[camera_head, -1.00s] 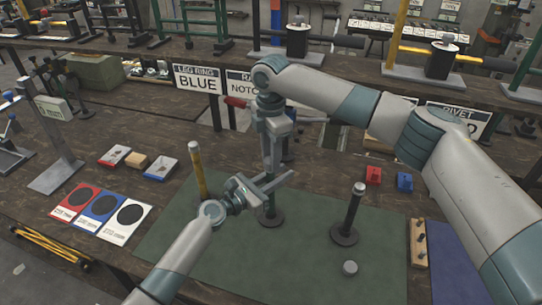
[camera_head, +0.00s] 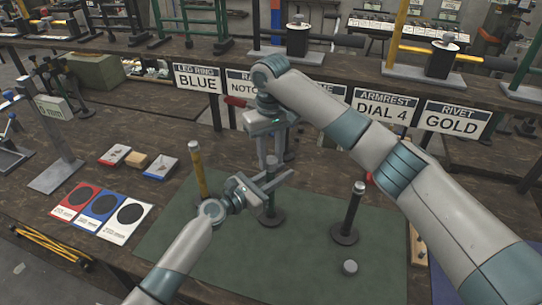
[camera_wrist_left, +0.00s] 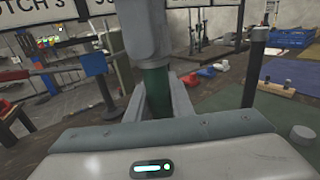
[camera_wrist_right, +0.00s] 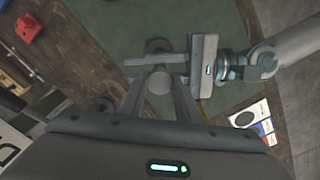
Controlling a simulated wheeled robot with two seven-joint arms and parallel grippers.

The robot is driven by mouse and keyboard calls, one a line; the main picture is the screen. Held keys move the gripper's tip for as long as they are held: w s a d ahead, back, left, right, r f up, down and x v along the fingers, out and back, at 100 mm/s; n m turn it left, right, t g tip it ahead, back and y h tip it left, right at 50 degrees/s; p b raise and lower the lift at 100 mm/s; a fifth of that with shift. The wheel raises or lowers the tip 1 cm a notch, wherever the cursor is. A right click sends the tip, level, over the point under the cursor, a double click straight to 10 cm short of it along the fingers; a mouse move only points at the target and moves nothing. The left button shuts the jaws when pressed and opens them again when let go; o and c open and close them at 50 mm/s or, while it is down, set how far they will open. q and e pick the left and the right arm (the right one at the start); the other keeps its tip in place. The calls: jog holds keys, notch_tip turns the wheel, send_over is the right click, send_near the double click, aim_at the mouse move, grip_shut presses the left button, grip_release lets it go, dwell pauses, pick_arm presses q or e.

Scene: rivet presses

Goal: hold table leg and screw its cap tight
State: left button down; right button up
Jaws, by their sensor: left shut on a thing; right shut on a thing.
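A dark green table leg (camera_head: 270,207) stands upright on its round foot on the green mat (camera_head: 190,240). My left gripper (camera_head: 267,187) is shut on the leg from the side; the left wrist view shows the leg (camera_wrist_left: 157,92) between its fingers. My right gripper (camera_head: 270,160) points down from above and is shut on the grey round cap (camera_wrist_right: 158,83) at the leg's top. The right wrist view looks down on the cap and on my left gripper (camera_wrist_right: 170,62).
A loose grey cap (camera_head: 350,267) lies at the mat's front. Coloured cards (camera_head: 102,212) lie left. Hanging signs (camera_head: 380,107) line the shelf behind.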

jog(key=m, duration=0.6)
jog(key=shift+a+m, duration=0.1)
jog(key=shift+m, duration=0.2)
jog(key=m, duration=0.7)
jog(key=shift+m, duration=0.3)
jog(key=m, duration=0.7)
jog(key=shift+w, duration=0.1)
jog(key=m, duration=0.7)
jog(key=shift+m, duration=0.4)
jog(key=o, duration=1)
